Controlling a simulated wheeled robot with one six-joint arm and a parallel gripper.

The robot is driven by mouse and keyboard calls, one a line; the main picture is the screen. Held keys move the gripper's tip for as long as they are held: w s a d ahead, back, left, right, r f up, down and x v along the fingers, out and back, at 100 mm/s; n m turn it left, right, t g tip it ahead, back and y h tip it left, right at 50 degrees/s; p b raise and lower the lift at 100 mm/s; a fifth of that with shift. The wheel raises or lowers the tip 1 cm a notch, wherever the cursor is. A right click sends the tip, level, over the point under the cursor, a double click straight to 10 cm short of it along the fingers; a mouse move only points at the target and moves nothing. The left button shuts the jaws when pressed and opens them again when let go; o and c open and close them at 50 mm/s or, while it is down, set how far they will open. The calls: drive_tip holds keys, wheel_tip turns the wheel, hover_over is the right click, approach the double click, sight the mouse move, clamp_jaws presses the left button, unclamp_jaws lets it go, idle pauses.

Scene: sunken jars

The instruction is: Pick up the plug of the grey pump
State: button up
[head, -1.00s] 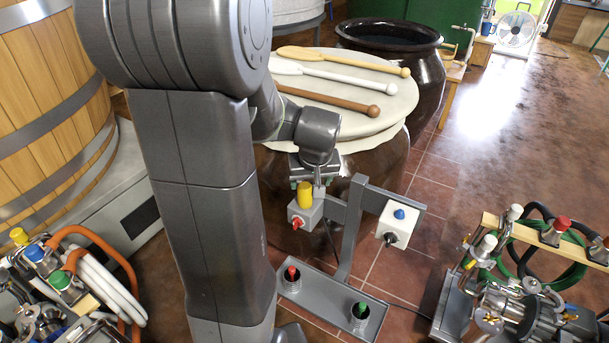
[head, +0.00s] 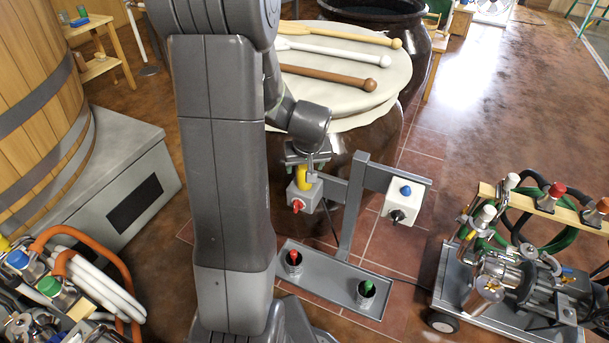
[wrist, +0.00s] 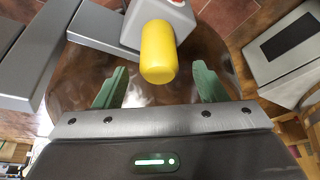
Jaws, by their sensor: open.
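A yellow cylindrical plug (head: 304,180) stands upright on a grey box (head: 303,198) with a red knob, on the left arm of a grey stand. Which pump it belongs to cannot be told. My gripper (head: 306,163) is just above the plug and hides its top in the head view. In the wrist view my gripper (wrist: 160,72) is open, its green fingers apart. The plug (wrist: 158,52) shows between the fingers' lines, near their tips, touching neither visibly. A blue plug (head: 405,190) sits on a white box (head: 402,205) with a black knob.
A dark jar (head: 352,150) with a pale lid (head: 350,100) bearing paddles stands behind. Pump carts with hoses stand right (head: 505,275) and lower left (head: 60,300).

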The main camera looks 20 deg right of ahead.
drive_tip(key=shift+b+x, duration=0.35)
drive_tip(key=shift+x, duration=2.3)
drive_tip(key=shift+r, duration=0.1)
drive_tip(key=shift+c, duration=0.3)
drive_tip(key=c, duration=1.1)
